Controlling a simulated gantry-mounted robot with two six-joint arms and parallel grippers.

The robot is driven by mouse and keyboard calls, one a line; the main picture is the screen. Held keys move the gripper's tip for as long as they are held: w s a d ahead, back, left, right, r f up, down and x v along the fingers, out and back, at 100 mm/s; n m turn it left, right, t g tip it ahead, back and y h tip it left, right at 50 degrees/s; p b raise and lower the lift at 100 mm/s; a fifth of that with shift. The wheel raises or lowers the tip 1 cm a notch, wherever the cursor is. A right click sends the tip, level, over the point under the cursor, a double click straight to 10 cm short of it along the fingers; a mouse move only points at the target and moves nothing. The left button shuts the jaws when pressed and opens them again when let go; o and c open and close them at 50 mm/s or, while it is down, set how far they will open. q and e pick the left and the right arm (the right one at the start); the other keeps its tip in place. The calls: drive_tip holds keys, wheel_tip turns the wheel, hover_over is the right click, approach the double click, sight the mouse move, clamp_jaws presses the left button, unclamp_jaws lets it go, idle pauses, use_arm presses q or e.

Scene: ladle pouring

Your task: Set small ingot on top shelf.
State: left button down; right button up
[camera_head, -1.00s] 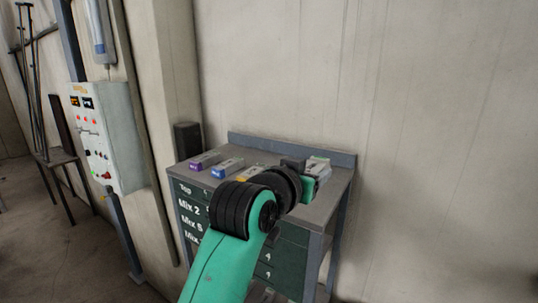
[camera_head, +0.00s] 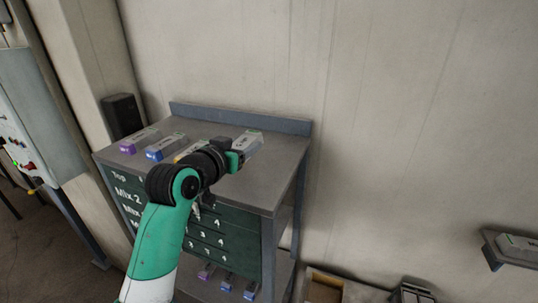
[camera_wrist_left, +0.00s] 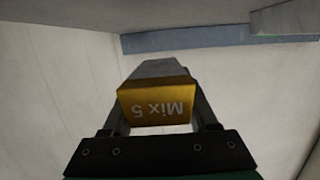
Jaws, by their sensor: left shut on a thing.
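My left gripper (camera_head: 235,160) is over the top of a grey cabinet (camera_head: 285,165), reaching in from the front. In the left wrist view its two fingers (camera_wrist_left: 160,125) are shut on a grey ingot with a yellow end face (camera_wrist_left: 157,106) marked "Mix 5", shown upside down. On that top, to the left, lie a purple-ended ingot (camera_head: 140,139), a blue-ended ingot (camera_head: 166,147) and a yellow-ended ingot (camera_head: 186,153), partly hidden by my arm.
A raised back edge (camera_head: 250,120) runs along the cabinet top. Several small ingots (camera_head: 228,281) lie on its lower shelf. A wall shelf (camera_head: 492,250) at the right holds another ingot (camera_head: 520,243). A control box (camera_head: 35,125) is at the left. The cabinet top's right front is clear.

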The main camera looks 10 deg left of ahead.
use_arm(q)
drive_tip(key=shift+w+a+f, duration=0.1)
drive_tip(key=shift+w, duration=0.05)
drive_tip(key=f, duration=0.3)
drive_tip(key=w+a+f, duration=0.1)
drive_tip(key=shift+w+a+f, duration=0.1)
drive_tip(key=shift+f, duration=0.35)
drive_tip(key=shift+f, duration=0.1)
drive_tip(key=shift+c, duration=0.8)
unclamp_jaws()
drive_tip(key=shift+f, duration=0.1)
